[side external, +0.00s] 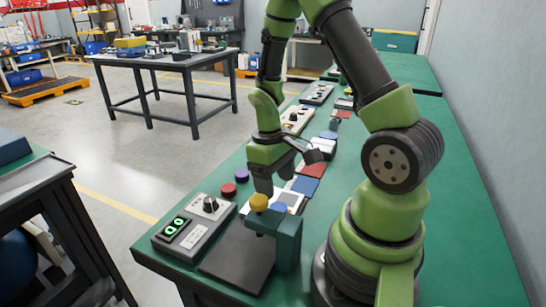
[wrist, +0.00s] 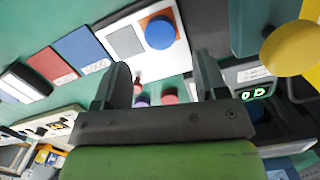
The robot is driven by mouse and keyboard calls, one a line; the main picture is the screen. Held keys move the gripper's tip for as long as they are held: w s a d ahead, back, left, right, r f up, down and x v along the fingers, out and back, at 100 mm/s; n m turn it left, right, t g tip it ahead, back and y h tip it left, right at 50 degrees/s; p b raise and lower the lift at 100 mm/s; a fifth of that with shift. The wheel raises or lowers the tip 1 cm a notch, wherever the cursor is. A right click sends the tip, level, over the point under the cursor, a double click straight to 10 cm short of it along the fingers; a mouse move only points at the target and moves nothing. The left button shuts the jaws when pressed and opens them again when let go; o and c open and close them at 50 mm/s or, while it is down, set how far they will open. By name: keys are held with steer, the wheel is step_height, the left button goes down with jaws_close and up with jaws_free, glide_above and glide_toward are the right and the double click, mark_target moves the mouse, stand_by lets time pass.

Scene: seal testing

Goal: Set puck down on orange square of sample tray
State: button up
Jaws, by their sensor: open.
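A blue round puck (wrist: 160,32) lies on the orange square (wrist: 176,17) of the white sample tray (wrist: 111,22); orange shows around part of its edge in the wrist view. The tray's other square is grey (wrist: 126,41) and bare. In the side view the puck (side external: 279,208) and tray (side external: 297,198) are partly hidden by a yellow knob and my gripper. My gripper (wrist: 160,78) is open with nothing held between its fingers. In the side view my gripper (side external: 275,180) is above the bench beside the tray, apart from the puck.
A yellow knob (side external: 259,202) on a green stand (side external: 287,240) is close to the gripper. Red (side external: 228,190) and purple (side external: 242,175) pucks lie to the left. A control box (side external: 194,227) with a lit display stands in front. Blue (side external: 305,186) and red (side external: 312,169) panels lie behind the tray.

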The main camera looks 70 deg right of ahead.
step_height(320, 180, up, 6)
step_height(320, 180, up, 9)
steer(key=t, duration=0.4)
glide_above(272, 205)
steer(key=a, duration=0.5)
steer(key=s+a+r+m+t+y, duration=0.1)
steer(key=s+a+r+t, duration=0.3)
steer(key=s+a+r, duration=0.2)
steer(key=shift+s+a+r+m+t+y, duration=0.3)
steer(key=shift+s+a+r+y, duration=0.1)
steer(key=shift+a+r, duration=0.15)
